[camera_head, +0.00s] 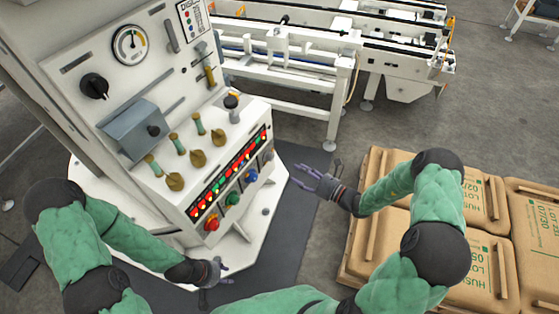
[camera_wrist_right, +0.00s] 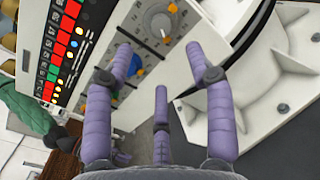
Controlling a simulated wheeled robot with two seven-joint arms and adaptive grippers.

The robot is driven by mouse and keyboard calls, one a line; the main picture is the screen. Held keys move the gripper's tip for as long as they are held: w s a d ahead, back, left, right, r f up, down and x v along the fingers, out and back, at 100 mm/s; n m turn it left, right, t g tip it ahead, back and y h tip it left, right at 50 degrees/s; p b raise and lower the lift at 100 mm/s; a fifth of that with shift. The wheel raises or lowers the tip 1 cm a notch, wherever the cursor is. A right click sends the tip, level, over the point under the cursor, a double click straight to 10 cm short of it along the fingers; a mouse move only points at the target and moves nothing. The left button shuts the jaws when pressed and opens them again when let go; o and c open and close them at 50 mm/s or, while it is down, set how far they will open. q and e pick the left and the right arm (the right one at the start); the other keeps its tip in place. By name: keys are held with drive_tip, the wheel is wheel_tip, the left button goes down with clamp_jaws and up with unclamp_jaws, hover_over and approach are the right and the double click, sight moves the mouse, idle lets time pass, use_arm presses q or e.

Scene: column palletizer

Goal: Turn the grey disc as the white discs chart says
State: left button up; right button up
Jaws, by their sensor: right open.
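A round grey dial (camera_wrist_right: 158,20) with orange marks sits on the control panel's front at the top of the right wrist view, and looks like the grey disc. In the head view, a small greyish knob (camera_head: 268,153) at the right end of the panel's knob row may be the same part. A small chart with coloured dots (camera_head: 195,20) is on the upper cabinet; its text is too small to read. My right gripper (camera_head: 315,182) is open and empty, right of the panel and apart from it; its spread fingers (camera_wrist_right: 160,62) show in the wrist view. My left gripper (camera_head: 213,275) appears open and empty below the panel.
The panel has a red knob (camera_head: 211,224), a green knob (camera_head: 232,198), a blue knob (camera_head: 251,175), lit buttons and several levers above. Brown sacks (camera_head: 478,270) lie at right. A white conveyor (camera_head: 300,75) stands behind.

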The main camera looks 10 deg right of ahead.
sight(273, 157)
drive_tip(key=b+x, duration=0.2)
drive_tip(key=x, duration=0.7)
drive_tip(key=shift+s+b, duration=0.1)
drive_tip(key=shift+b, duration=0.3)
drive_tip(key=shift+x, duration=0.9)
clamp_jaws()
